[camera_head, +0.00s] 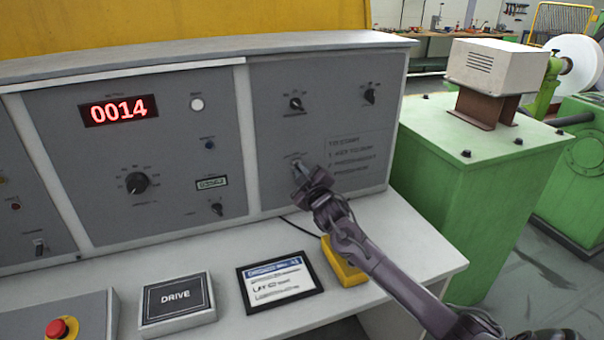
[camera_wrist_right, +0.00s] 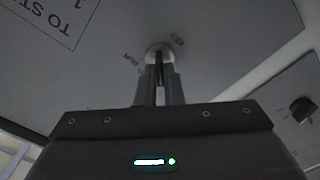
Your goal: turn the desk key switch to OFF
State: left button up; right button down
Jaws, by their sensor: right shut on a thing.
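The key switch (camera_wrist_right: 157,50) is a round metal collar on the grey panel face, with small printed labels on either side. In the head view my right gripper (camera_head: 299,170) reaches the panel from the lower right and covers most of the switch. The fingers hide the key, so its angle is hard to tell. My left gripper is not in view.
Other knobs (camera_head: 295,103) and a selector (camera_head: 136,183) sit on the panel. The desk holds a DRIVE box (camera_head: 177,302), a framed card (camera_head: 279,283), a red button (camera_head: 57,329) and a yellow box (camera_head: 344,263) under my right arm. A green machine (camera_head: 455,190) stands right.

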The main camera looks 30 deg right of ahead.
jog(key=c, duration=1.6)
grip_release()
jog(key=shift+o, duration=0.2)
jog(key=b+v, duration=0.1)
jog(key=v, duration=0.6)
jog(key=shift+s, duration=0.4)
jog(key=shift+a, duration=0.1)
